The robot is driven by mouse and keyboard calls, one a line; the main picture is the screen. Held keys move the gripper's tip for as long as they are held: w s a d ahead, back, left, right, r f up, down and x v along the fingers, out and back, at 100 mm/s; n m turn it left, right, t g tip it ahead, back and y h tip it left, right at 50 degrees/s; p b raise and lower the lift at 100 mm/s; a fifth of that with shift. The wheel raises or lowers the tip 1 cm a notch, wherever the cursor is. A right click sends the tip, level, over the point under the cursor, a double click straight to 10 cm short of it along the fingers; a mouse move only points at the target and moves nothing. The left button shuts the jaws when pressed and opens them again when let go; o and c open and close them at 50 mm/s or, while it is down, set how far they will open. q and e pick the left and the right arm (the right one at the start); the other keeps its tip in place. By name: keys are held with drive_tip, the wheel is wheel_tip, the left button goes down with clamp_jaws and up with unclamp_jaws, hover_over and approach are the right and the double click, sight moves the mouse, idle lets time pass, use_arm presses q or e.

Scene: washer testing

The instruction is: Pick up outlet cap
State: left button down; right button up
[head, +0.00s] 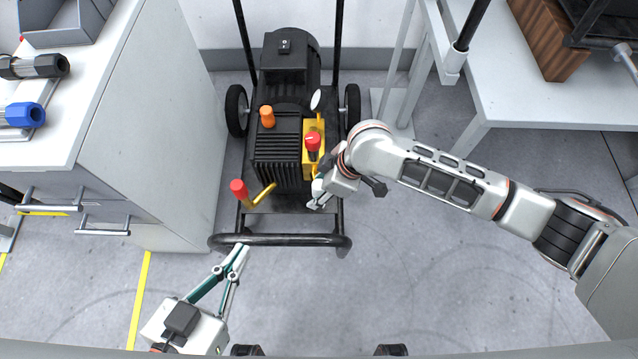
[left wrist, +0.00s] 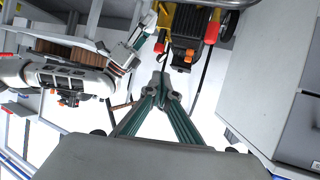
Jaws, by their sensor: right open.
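A pressure washer (head: 283,150) stands on the floor and carries several coloured caps. A red cap (head: 238,187) sits on the end of a bent brass pipe at its front left. A red knob-like cap (head: 313,141) tops the yellow block, and an orange cap (head: 267,116) is on the black body. I cannot tell which is the outlet cap. My left gripper (head: 241,250) is shut and empty by the front bar, below the pipe's red cap (left wrist: 213,26). My right gripper (head: 315,202) is open, pointing down beside the washer's front right, apart from the caps.
A black tubular frame with a front bar (head: 280,240) surrounds the washer. A white cabinet (head: 160,130) with drawer handles stands at left. A white table (head: 530,90) is at right. The floor in front is clear.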

drive_tip(key=shift+w+r, duration=0.15)
drive_tip(key=c, duration=0.8)
drive_tip(key=shift+c, duration=0.9)
use_arm(q)
drive_tip(key=shift+s, duration=0.1)
